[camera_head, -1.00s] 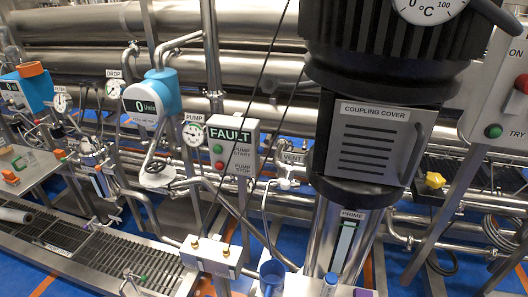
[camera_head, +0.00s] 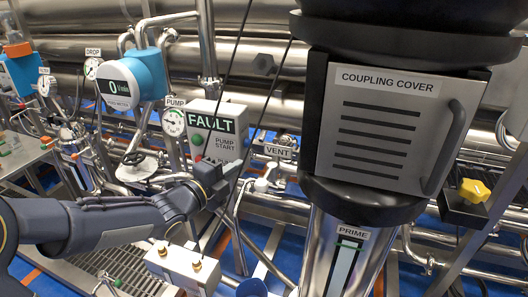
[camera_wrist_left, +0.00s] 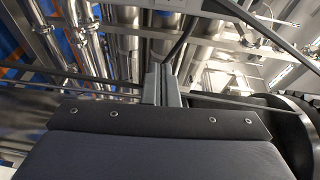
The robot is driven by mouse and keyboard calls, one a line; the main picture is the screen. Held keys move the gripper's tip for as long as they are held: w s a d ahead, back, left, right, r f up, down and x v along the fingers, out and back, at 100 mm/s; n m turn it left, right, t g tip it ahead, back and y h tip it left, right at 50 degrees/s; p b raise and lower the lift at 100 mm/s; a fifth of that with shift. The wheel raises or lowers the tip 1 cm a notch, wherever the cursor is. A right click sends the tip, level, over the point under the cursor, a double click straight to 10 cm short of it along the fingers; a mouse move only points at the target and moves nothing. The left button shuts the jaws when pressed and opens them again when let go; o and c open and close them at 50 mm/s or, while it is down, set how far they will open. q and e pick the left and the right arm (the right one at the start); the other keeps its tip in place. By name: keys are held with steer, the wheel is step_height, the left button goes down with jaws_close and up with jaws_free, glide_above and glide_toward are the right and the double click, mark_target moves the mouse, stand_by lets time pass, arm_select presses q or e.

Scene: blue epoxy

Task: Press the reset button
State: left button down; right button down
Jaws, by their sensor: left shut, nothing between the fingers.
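No button labelled reset is readable in view. The grey pump box (camera_head: 226,141) in the head view has a FAULT display (camera_head: 211,122), a green button (camera_head: 197,140) and a PUMP START label. My left gripper (camera_head: 222,176) is shut and empty, in front of the lower part of this box in the picture. It hides the PUMP STOP label; whether it touches the box I cannot tell. In the left wrist view the shut fingers (camera_wrist_left: 162,82) point away, with pipes and metal frame beyond them. My right gripper is not in view.
A large motor housing with a COUPLING COVER (camera_head: 388,130) stands right of the pump box. Thin dark cables cross in front of the pump box.

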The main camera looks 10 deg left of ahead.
mark_target(249, 143)
arm_select(q)
steer(key=shift+w+d+m+h, duration=0.2)
steer(key=shift+d+m+h, duration=0.1)
steer(key=shift+d+m, duration=0.2)
steer(key=w+d+p, duration=0.1)
steer(key=w+p, duration=0.1)
steer(key=w, duration=0.7)
steer(key=shift+w, duration=0.2)
